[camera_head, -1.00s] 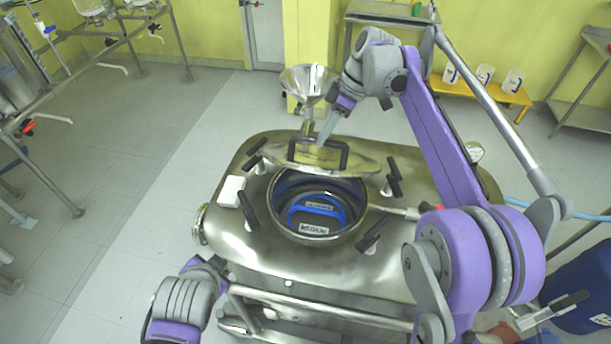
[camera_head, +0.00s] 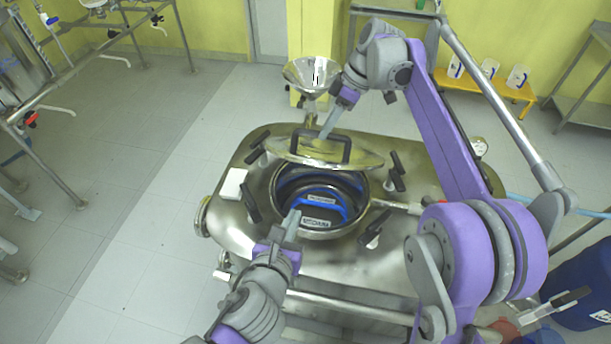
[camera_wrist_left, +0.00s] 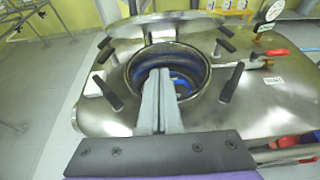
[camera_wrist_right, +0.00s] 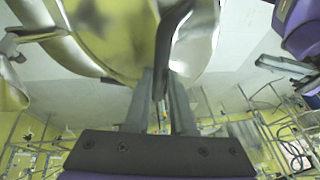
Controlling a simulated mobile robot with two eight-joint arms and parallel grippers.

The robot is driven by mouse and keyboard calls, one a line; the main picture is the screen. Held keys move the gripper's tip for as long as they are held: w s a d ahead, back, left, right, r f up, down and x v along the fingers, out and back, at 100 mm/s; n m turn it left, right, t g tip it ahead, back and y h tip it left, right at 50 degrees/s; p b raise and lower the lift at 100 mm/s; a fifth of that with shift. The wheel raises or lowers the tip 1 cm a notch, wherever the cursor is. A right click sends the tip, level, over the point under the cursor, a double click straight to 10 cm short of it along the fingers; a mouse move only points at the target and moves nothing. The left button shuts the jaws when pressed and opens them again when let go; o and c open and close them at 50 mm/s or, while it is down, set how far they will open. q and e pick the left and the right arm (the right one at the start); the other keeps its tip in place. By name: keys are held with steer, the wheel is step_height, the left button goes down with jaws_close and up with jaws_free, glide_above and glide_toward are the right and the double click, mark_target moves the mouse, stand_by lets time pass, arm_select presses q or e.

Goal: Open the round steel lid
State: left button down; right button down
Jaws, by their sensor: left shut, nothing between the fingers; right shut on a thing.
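The round steel lid (camera_head: 350,159) is raised and tilted above the round opening (camera_head: 345,230) of the steel vessel (camera_head: 230,222). A black handle (camera_head: 321,142) stands on the lid. My right gripper (camera_head: 323,137) is shut on that handle; in the right wrist view the handle (camera_wrist_right: 163,60) passes between the fingers. Inside the opening a blue and black labelled object (camera_head: 325,212) is seen. My left gripper (camera_head: 292,217) is shut and empty at the near left rim of the opening; in the left wrist view its fingers (camera_wrist_left: 158,75) point at the opening.
Several black clamp handles stand around the opening, one (camera_head: 250,202) at left and one (camera_head: 376,226) at right. A white box (camera_head: 233,184) sits at the vessel's left edge. A steel funnel (camera_head: 312,74) stands behind.

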mark_target(309, 163)
steer(key=shift+w+d+f, duration=0.15)
steer(key=shift+w+f, duration=0.05)
arm_select(q)
steer(key=w+d, duration=0.3)
steer(key=w, duration=0.8)
steer(key=shift+d+f, duration=0.15)
steer(key=shift+d, duration=0.1)
steer(key=shift+w+d+r, duration=0.2)
steer(key=shift+w+r, duration=0.3)
steer(key=shift+r, duration=0.35)
steer(key=shift+w+d+r, duration=0.1)
steer(key=shift+w+r, duration=0.05)
steer(key=shift+w, duration=0.15)
arm_select(e)
steer(key=c, duration=0.8)
jaws_free()
steer(key=shift+w, duration=0.1)
steer(key=shift+o, duration=0.2)
